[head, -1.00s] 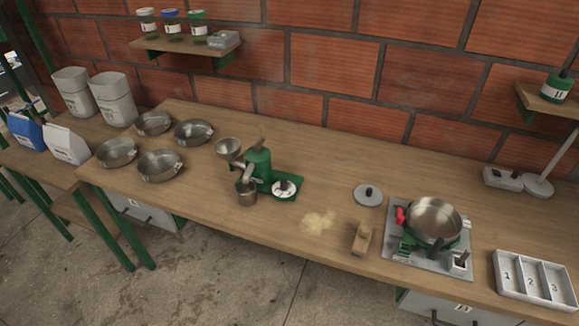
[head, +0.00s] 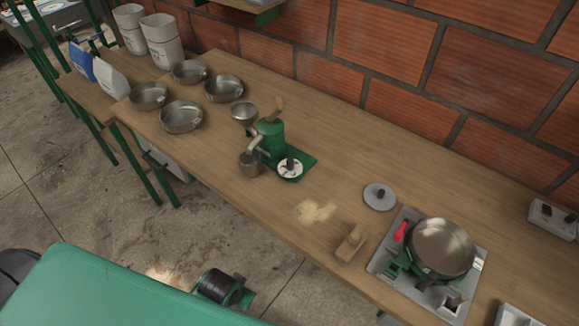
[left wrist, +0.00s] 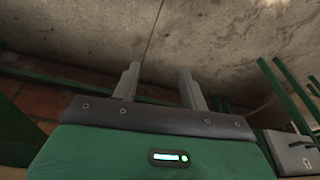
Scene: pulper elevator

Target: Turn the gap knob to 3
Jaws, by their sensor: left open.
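The green grinder (head: 270,137) stands on the wooden bench, with a steel hopper (head: 244,113) and a steel cup (head: 251,163) at its left side. At its front is a round white dial with a dark knob (head: 290,166), which I take for the gap knob. The dial's numbers and the knob's setting are too small to read. My left gripper (left wrist: 159,70) shows in the left wrist view with its two grey fingers apart and nothing between them, over concrete floor. It is away from the grinder. My right gripper is not in view.
Several steel pans (head: 181,116) stand left of the grinder. A pale powder pile (head: 315,211), a wooden block (head: 351,243), a grey lid (head: 379,197) and a pot (head: 442,247) on a grey plate lie to its right. The bench behind the grinder is clear.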

